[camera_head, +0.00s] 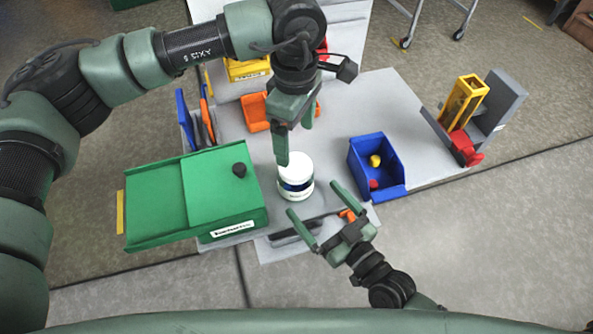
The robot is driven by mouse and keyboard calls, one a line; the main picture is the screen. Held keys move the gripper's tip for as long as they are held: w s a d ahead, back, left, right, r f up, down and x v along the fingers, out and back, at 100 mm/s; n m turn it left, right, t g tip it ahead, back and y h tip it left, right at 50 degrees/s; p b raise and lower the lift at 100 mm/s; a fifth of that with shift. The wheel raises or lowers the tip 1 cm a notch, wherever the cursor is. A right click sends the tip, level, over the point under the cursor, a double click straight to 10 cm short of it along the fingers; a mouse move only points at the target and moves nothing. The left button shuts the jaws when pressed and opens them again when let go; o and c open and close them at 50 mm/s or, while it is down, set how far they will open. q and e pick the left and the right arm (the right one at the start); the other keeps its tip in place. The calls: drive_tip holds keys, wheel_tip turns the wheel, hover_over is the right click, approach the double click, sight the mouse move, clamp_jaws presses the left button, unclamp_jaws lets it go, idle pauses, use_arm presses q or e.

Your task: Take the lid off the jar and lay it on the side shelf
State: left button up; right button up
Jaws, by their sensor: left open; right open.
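The jar (295,189) is white with a dark blue band and stands upright on the grey table. Its white top (295,168), which looks like the lid, is on it. My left gripper (295,145) is open, pointing down above the jar's far edge; one finger overlaps the lid's upper left edge in the picture, and I cannot tell if it touches. My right gripper (324,212) is open and empty, low and to the right of the jar. I cannot tell for sure which surface is the side shelf.
A green box (222,190) with a dark knob stands left of the jar. A blue bin (393,187) holding a yellow and a red item is at the right. A grey stand (498,100) with yellow and red parts is farther right. The table (385,105) behind the bin is clear.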

sight(305, 190)
use_arm(q)
drive_tip(key=shift+s+a, duration=0.1)
use_arm(e)
drive_tip(key=shift+w+a+r, duration=0.1)
drive_tip(key=shift+w+a, duration=0.15)
drive_tip(key=x, duration=0.6)
drive_tip(key=shift+w+a, duration=0.25)
drive_tip(key=shift+w, duration=0.05)
